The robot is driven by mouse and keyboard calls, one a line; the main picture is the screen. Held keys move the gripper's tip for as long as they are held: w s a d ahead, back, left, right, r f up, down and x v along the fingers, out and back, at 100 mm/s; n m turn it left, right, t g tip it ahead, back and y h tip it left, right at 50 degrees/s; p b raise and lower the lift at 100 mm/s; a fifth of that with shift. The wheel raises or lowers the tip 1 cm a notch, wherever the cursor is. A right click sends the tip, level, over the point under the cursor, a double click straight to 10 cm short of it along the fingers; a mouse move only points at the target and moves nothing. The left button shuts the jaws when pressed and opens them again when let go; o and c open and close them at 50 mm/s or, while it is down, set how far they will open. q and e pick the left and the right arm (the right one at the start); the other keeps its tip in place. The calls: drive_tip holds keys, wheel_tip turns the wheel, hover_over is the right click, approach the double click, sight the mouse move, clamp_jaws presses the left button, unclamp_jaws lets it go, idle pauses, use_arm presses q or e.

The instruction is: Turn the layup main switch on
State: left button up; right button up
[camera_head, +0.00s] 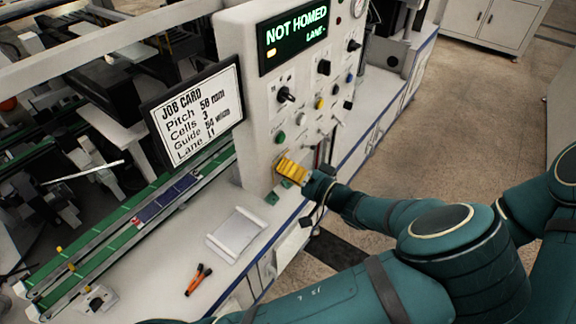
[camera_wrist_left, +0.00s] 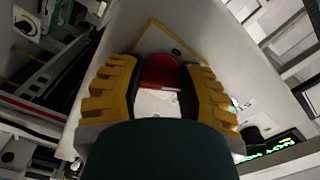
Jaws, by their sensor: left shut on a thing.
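The layup main switch is a red knob (camera_wrist_left: 160,72) on a yellow-edged plate (camera_wrist_left: 150,38) on the pale machine panel, in the left wrist view. My left gripper (camera_head: 290,168) has yellow fingers and is at the lower part of the control panel (camera_head: 262,110) in the head view. In the left wrist view its fingers (camera_wrist_left: 160,85) are on both sides of the red knob, shut on it. In the head view the fingers hide the knob. I cannot tell the switch's turned position. My right gripper is not in view.
The display (camera_head: 296,38) reads NOT HOMED. Other knobs and buttons (camera_head: 301,119) are above the gripper. A job card screen (camera_head: 196,110) stands left of the panel. A white tray (camera_head: 236,234) and orange-handled tool (camera_head: 198,280) lie on the worktop. Floor (camera_head: 460,110) is clear at right.

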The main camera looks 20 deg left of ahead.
use_arm(q)
drive_tip(key=m+p, duration=0.2)
drive_tip(key=m, duration=0.3)
drive_tip(key=shift+m, duration=0.4)
idle(0.3)
drive_tip(key=o, duration=1.2)
drive_tip(key=shift+v, duration=3.75)
